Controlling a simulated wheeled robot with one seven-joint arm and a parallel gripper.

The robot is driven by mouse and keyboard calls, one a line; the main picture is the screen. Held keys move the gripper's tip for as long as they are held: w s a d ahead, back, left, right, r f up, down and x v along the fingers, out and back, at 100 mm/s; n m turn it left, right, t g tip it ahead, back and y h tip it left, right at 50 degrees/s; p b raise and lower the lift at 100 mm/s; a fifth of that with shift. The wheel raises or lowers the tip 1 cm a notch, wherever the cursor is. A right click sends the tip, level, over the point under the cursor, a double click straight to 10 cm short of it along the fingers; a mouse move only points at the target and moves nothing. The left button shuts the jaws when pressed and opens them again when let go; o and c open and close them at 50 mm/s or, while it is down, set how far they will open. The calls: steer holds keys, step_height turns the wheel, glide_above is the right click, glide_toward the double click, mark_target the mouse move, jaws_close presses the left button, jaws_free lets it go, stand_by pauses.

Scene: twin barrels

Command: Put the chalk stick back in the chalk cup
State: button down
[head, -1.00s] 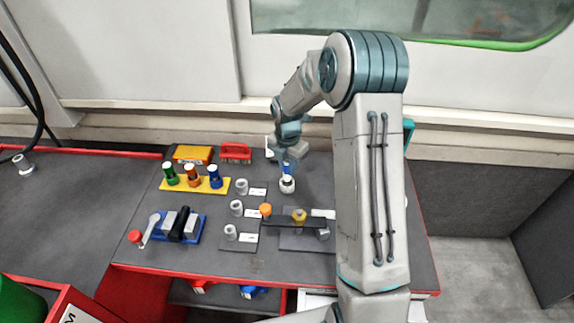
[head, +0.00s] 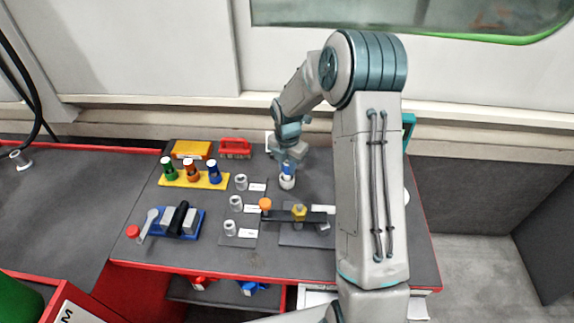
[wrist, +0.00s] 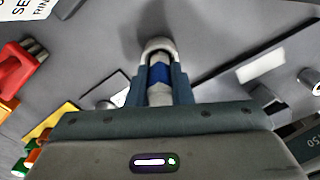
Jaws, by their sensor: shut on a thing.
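The chalk stick (wrist: 159,74) is white with a blue band. My gripper (wrist: 158,80) is shut on it in the wrist view, with a finger on each side. The white chalk cup (wrist: 157,45) lies just beyond the fingertips, its rim curving around the stick's far end. In the head view the cup (head: 287,182) stands upright on the table, with the blue band (head: 287,169) directly above it, below my gripper. The stick's lower end is hidden, so how deep it sits in the cup cannot be told.
Left of the cup are several grey cylinders (head: 241,182) and a yellow rack (head: 195,180) with green, orange and blue pieces. A dark bar with an orange knob (head: 265,204) lies in front. A red brush (head: 235,148) is behind.

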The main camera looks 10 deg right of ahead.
steer(key=shift+f+b, duration=0.45)
steer(key=shift+f, duration=0.35)
steer(key=c, duration=1.2)
jaws_free()
step_height(320, 180, up, 14)
steer(key=shift+f, duration=0.1)
